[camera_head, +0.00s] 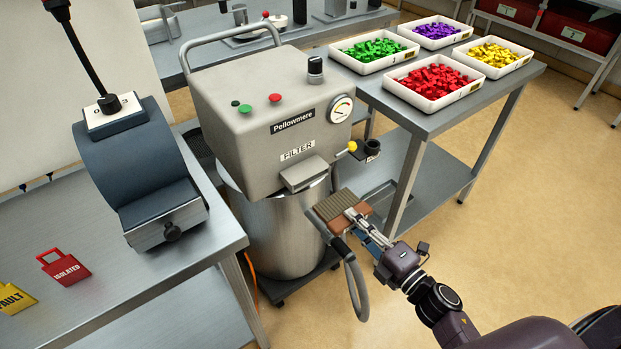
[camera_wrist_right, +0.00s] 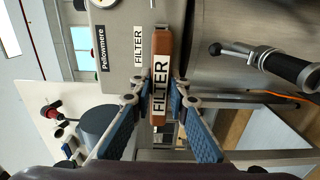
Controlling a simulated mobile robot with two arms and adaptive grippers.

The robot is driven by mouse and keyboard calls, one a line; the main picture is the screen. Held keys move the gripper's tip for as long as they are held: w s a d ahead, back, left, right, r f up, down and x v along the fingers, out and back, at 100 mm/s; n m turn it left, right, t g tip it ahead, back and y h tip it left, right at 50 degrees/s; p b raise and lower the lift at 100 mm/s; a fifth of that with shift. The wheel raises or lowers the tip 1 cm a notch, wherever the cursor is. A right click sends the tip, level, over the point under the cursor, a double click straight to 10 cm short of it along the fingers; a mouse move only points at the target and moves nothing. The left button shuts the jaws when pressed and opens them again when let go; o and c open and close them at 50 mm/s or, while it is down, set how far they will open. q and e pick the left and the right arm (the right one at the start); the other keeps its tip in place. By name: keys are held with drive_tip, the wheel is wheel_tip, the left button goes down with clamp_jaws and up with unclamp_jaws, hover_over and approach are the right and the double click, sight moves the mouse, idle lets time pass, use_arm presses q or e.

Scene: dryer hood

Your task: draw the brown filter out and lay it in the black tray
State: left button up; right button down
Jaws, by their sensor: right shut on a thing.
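The brown filter (camera_head: 350,217) has a grey-brown pleated body and a brown front bar. The bar, labelled FILTER, also shows in the right wrist view (camera_wrist_right: 160,75). My right gripper (camera_head: 362,228) is shut on this bar, and the blue finger pads show in the right wrist view (camera_wrist_right: 160,100). The filter is in front of and below the slot housing (camera_head: 305,174) of the grey Pellowmere unit (camera_head: 262,125) and looks apart from it. I cannot clearly make out the black tray. My left gripper is out of view.
A grey hose (camera_head: 354,285) hangs beside the steel drum (camera_head: 280,235). A yellow-tipped lever (camera_head: 352,146) sticks out above the filter. The steel table (camera_head: 120,285) at left holds a dark curved hood and red and yellow tags. White bins stand on the right table.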

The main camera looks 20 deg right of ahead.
drive_tip(key=v, duration=0.7)
idle(0.4)
